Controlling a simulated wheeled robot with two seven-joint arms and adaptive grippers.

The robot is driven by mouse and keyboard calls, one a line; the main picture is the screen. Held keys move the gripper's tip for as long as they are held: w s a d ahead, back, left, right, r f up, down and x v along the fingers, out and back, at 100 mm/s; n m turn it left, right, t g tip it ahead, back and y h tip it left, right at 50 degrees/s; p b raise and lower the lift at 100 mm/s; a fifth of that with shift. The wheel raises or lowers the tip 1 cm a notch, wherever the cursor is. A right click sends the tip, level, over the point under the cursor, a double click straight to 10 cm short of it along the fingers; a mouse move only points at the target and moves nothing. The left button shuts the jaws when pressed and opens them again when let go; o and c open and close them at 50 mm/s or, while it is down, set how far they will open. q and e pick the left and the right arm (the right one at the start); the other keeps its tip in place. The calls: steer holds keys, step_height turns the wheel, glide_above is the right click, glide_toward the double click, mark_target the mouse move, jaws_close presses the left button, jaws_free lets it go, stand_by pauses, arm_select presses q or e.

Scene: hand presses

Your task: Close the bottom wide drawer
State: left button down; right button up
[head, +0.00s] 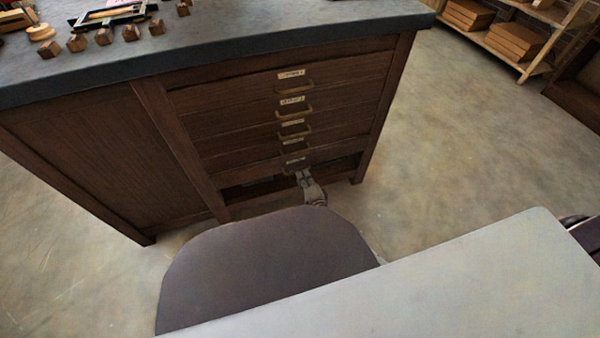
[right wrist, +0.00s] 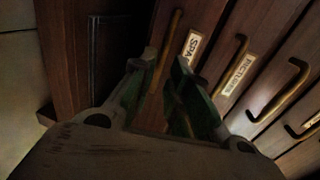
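The dark wooden cabinet (head: 180,130) has a stack of wide drawers with labels and bronze handles. The bottom wide drawer (head: 240,175) is low in the stack, above a dark gap near the floor. I cannot tell clearly how far it stands out. My right gripper (head: 303,178) is in front of it, partly covering its handle. In the right wrist view, the spread fingers of the right gripper (right wrist: 166,68) are on either side of a bronze handle (right wrist: 172,40), next to a label starting "SPA". Whether they touch it is unclear. My left gripper is out of view.
The grey countertop (head: 220,45) carries several small wooden blocks (head: 103,38) and a frame (head: 112,14). A shelf with boxes (head: 515,40) stands at the upper right. The floor (head: 450,140) right of the cabinet is clear. Parts of my body fill the lower foreground.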

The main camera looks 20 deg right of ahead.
steer(key=b+x, duration=0.1)
steer(key=x, duration=0.3)
steer(key=shift+w+f+b, duration=0.1)
steer(key=shift+w+b, duration=0.2)
steer(key=shift+w, duration=0.3)
jaws_close()
